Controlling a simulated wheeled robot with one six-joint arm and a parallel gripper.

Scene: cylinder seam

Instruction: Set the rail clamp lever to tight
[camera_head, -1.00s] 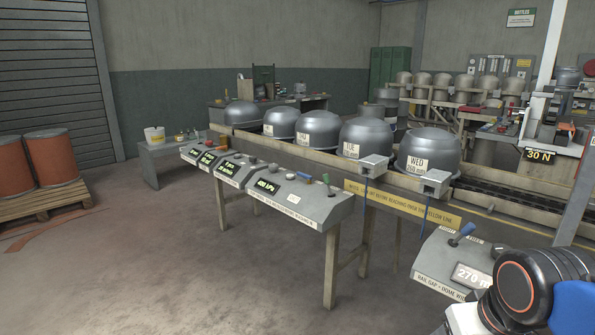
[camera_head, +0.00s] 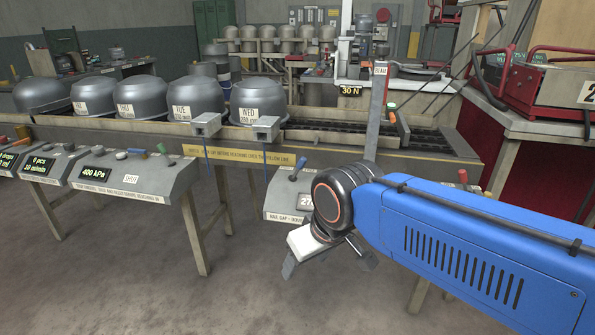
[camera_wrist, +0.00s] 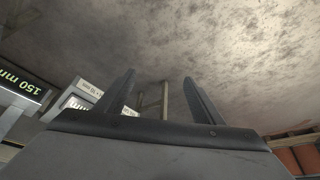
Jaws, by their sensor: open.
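A rail gap console (camera_head: 285,203) stands below the near rail, partly hidden behind my wrist. A blue-handled lever (camera_head: 299,170) rises from its top, leaning up to the right; I cannot read a clamp label or its setting. My gripper (camera_head: 328,262) hangs in front of and below this console, apart from the lever. In the wrist view my gripper (camera_wrist: 160,92) shows two spread fingers with nothing between them, over bare floor.
Grey domes (camera_head: 258,101) sit in a row on the rail bench. A long control console (camera_head: 125,178) with knobs stands left. A yellow warning strip (camera_head: 330,162) runs along the bench. A red-framed unit (camera_head: 545,80) stands right. The floor at front left is clear.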

